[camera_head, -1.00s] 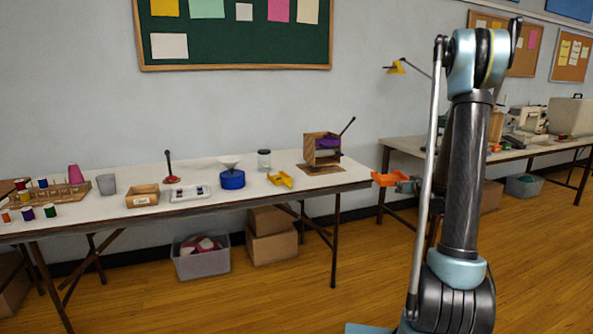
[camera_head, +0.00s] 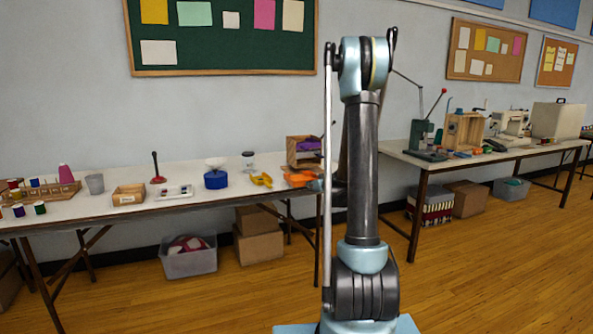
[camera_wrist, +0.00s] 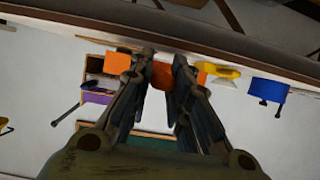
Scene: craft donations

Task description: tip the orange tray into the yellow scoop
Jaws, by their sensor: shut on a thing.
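The orange tray (camera_head: 297,179) is held in my gripper (camera_head: 314,184), near the right part of the table's front edge. In the wrist view my gripper (camera_wrist: 163,58) has its fingers on either side of the orange tray (camera_wrist: 162,76), and parts of the tray show beyond both fingers. The tray looks roughly level; its contents cannot be made out. The yellow scoop (camera_head: 261,180) lies on the table just left of the tray, with a small gap. It also shows in the wrist view (camera_wrist: 221,71), to the right of the fingers.
A blue-based scale (camera_head: 216,180) stands left of the scoop, with a glass jar (camera_head: 248,161) behind. A wooden box with purple inside (camera_head: 303,151) stands behind the tray. The white table's front edge (camera_head: 180,206) runs below. My arm hides the table's right end.

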